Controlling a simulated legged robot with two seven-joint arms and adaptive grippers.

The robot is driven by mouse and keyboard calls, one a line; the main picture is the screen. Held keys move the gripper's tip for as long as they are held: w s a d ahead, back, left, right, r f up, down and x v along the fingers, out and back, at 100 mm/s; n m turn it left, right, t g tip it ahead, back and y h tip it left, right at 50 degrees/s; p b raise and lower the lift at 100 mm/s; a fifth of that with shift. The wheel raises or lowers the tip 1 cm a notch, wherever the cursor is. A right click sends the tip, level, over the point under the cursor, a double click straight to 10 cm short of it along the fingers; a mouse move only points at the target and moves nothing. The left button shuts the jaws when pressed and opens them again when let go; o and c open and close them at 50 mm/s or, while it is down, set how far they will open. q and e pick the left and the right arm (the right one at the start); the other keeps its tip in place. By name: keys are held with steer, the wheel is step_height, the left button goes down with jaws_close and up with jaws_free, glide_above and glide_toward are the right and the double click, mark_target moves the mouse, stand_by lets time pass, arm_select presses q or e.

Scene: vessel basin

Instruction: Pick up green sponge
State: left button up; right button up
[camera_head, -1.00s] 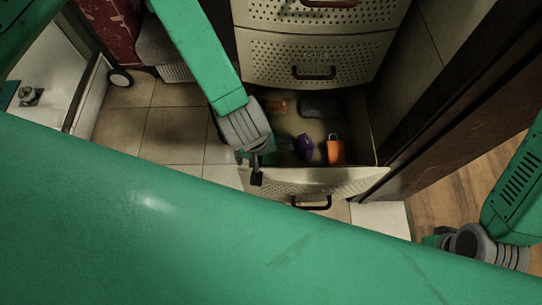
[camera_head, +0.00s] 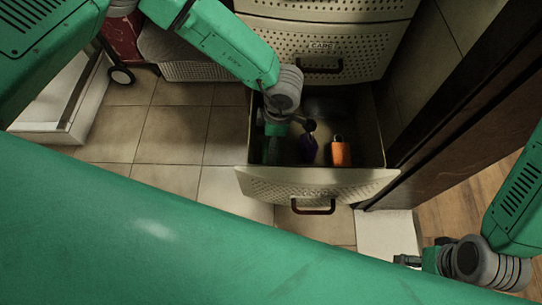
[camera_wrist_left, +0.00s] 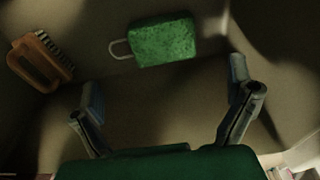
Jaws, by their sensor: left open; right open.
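The green sponge (camera_wrist_left: 165,40), with a metal loop at its left end, lies on the drawer floor in the left wrist view. My left gripper (camera_wrist_left: 164,84) is open and empty, its two fingers spread wide below the sponge in that view, apart from it. In the head view my left gripper (camera_head: 290,138) reaches down into the open drawer (camera_head: 318,185); I cannot make out the sponge there, probably hidden by the gripper. My right gripper (camera_head: 416,261) is at the lower right, outside the drawer, open and far from the sponge.
A brush with an orange-brown back (camera_wrist_left: 38,62) lies left of the sponge. A closed drawer (camera_head: 320,50) is above; a dark brown panel (camera_head: 460,130) stands to the right.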

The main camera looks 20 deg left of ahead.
arm_select(q)
steer(key=shift+a+f, duration=0.15)
steer(key=shift+f, duration=0.45)
steer(key=shift+a+f, duration=0.15)
steer(key=shift+f, duration=0.4)
steer(key=shift+d+f+b, duration=0.3)
steer(key=shift+b, duration=0.15)
steer(key=f+b, duration=0.2)
steer(key=f, duration=0.2)
steer(key=shift+s+f+b, duration=0.3)
steer(key=shift+b, duration=0.1)
steer(key=shift+a+f, duration=0.1)
steer(key=shift+a, duration=0.15)
steer(key=c, duration=0.7)
steer(key=shift+c, duration=1.2)
steer(key=shift+d, duration=0.3)
arm_select(e)
step_height(320, 180, down, 4)
steer(key=shift+d, duration=0.1)
